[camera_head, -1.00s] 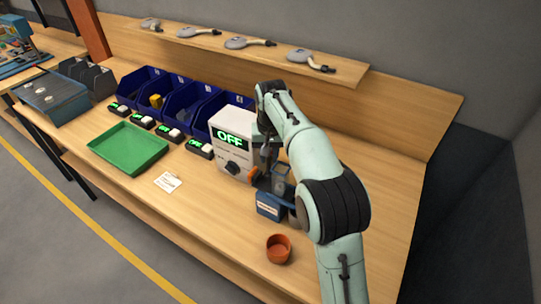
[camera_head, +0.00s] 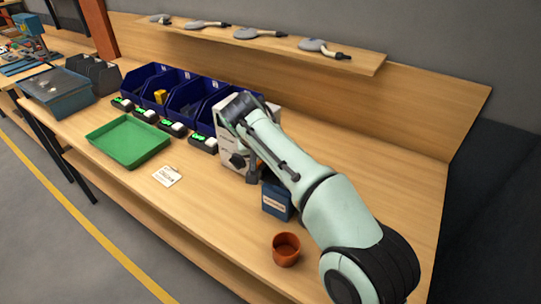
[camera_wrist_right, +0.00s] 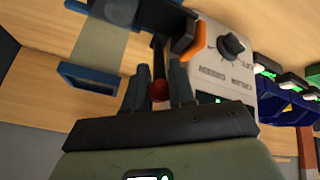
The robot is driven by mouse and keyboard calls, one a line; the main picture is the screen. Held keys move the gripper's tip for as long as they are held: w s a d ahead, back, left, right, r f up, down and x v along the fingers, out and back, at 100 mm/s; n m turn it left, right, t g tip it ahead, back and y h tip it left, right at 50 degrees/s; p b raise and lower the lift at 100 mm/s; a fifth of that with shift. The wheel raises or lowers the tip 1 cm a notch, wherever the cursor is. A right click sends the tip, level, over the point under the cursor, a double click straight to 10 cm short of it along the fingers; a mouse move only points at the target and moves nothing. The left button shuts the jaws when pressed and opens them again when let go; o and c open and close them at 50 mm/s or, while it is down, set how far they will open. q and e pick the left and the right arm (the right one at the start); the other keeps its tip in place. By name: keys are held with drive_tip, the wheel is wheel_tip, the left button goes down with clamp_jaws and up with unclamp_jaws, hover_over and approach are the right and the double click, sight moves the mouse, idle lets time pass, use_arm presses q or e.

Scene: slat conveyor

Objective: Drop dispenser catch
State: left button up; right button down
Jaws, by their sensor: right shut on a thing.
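My right gripper (camera_wrist_right: 157,88) is around a small red knob (camera_wrist_right: 159,91) at the end of a dark rod, in the right wrist view. The rod rises towards a dark part with an orange piece (camera_wrist_right: 191,46). A clear chute with a blue frame (camera_wrist_right: 88,79) is beside it. In the head view my right arm hides its gripper and most of the dispenser; its blue base (camera_head: 276,200) shows below the arm. A terracotta cup (camera_head: 286,249) stands upright on the bench in front of the base. My left gripper is out of view.
A white control box (camera_head: 229,158) with a black dial (camera_wrist_right: 231,45) stands behind the arm. A green tray (camera_head: 128,141), a paper card (camera_head: 167,176) and blue bins (camera_head: 184,99) are to the left. The bench right of the arm is clear.

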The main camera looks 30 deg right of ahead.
drive_tip(key=c, duration=1)
unclamp_jaws()
drive_tip(key=shift+d, duration=0.1)
